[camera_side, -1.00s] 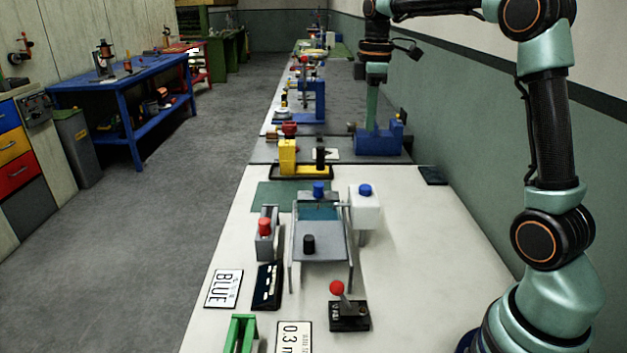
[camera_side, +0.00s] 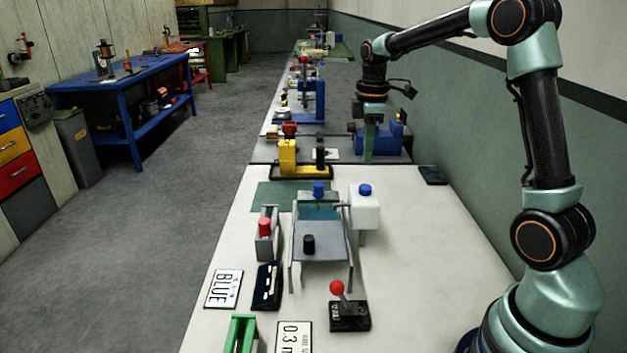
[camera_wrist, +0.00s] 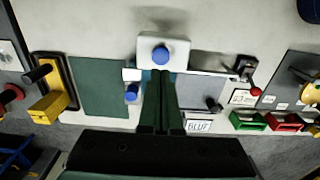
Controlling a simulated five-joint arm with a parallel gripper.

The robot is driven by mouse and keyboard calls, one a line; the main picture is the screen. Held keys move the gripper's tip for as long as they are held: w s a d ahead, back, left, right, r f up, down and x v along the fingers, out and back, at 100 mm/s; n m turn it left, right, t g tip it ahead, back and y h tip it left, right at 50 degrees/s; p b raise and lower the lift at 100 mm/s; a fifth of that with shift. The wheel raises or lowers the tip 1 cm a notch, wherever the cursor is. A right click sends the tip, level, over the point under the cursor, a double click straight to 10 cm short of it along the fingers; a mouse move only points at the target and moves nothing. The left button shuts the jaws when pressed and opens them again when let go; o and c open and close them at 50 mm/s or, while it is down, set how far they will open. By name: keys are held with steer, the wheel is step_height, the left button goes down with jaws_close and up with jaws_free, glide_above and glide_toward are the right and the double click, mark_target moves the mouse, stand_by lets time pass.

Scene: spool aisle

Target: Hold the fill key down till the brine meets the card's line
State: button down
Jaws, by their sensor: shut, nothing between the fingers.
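A white box (camera_side: 362,212) with a blue button (camera_side: 365,190) on top stands beside a grey apparatus (camera_side: 318,246) that has a teal section at its back. The blue button also shows in the wrist view (camera_wrist: 160,55). A second blue knob (camera_side: 318,189) sits at the apparatus's back. A card reading BLUE (camera_side: 223,288) and a card reading 0.3 (camera_side: 293,338) lie on the bench. My gripper (camera_side: 367,161) is shut and empty, pointing down above the bench. In the wrist view its tips are close to the white box's button; contact is not visible. No fill level can be read.
A red-capped grey unit (camera_side: 265,235), a black panel (camera_side: 267,286), a red-ball lever (camera_side: 348,309) and a green frame (camera_side: 240,334) stand around the apparatus. A yellow fixture (camera_side: 288,158) is behind.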

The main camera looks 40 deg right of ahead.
mark_target(365, 187)
steer(key=shift+f, duration=3.1)
steer(key=shift+s+f, duration=0.1)
steer(key=shift+f, duration=1.05)
step_height(365, 187, up, 15)
steer(key=shift+w, duration=0.25)
stand_by(0.3)
